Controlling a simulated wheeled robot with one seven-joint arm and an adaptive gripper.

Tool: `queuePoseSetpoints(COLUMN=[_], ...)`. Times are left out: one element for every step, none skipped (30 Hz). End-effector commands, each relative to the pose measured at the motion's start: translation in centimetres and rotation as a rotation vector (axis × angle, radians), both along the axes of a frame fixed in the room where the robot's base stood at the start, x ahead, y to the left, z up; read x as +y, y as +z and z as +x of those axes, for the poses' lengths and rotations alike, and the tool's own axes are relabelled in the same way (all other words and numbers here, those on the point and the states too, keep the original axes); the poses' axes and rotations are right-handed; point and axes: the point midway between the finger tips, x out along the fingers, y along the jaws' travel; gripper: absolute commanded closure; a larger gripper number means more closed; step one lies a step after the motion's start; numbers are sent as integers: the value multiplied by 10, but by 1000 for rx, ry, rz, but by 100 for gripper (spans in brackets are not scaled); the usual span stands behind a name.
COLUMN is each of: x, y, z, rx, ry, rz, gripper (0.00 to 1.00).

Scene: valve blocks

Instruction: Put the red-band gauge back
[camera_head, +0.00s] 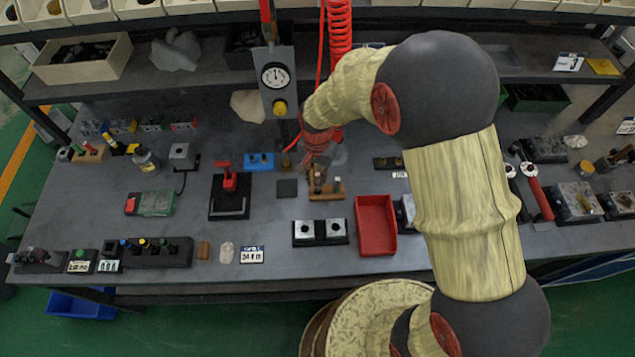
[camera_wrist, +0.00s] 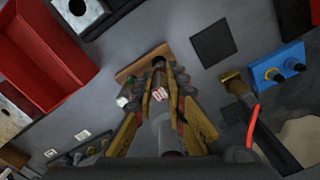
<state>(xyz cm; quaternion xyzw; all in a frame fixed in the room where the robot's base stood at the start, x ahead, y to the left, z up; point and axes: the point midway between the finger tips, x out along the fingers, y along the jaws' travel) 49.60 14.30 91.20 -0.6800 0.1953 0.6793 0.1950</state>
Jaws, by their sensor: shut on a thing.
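My gripper (camera_head: 319,186) points down over the brown wooden stand (camera_head: 335,195) near the middle of the bench. In the wrist view its fingers (camera_wrist: 162,85) are closed on a dark, slim piece (camera_wrist: 160,94) with a red-and-white mark, which I take for the red-band gauge. The wooden stand (camera_wrist: 132,72) lies just beyond the fingertips. The fingers hide most of the held piece and part of the stand. I cannot tell whether the piece touches the stand or sits in it. Small green and white bits show beside the fingers.
A red tray (camera_head: 376,226) and a block with two silver sockets (camera_head: 320,232) stand in front. A dark square pad (camera_head: 287,188) and a blue block (camera_head: 259,162) are to the left. A post with a dial (camera_head: 275,77) and red hoses rise behind.

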Motion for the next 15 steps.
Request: queuePoseSetpoints(x=[0, 0, 0, 0, 0, 0, 0, 0, 0, 0, 0, 0, 0, 0, 0], y=[-10, -15, -21, -25, -27, -29, -30, -29, -29, -28, -28, -28, -28, -29, -30], z=[-1, -1, -1, -1, -1, -1, -1, -1, -1, -1, -1, -1, -1, -1, -1], rx=[3, 2, 3, 3, 3, 1, 0, 0, 0, 0, 0, 0, 0, 0, 0], ry=[0, 0, 0, 0, 0, 0, 0, 0, 0, 0, 0, 0, 0, 0, 0], rz=[-1, -1, -1, -1, -1, 0, 0, 0, 0, 0, 0, 0, 0, 0, 0], gripper=[100, 100, 100, 100, 100, 100, 100, 100, 100, 100, 100, 100, 100, 100, 100])
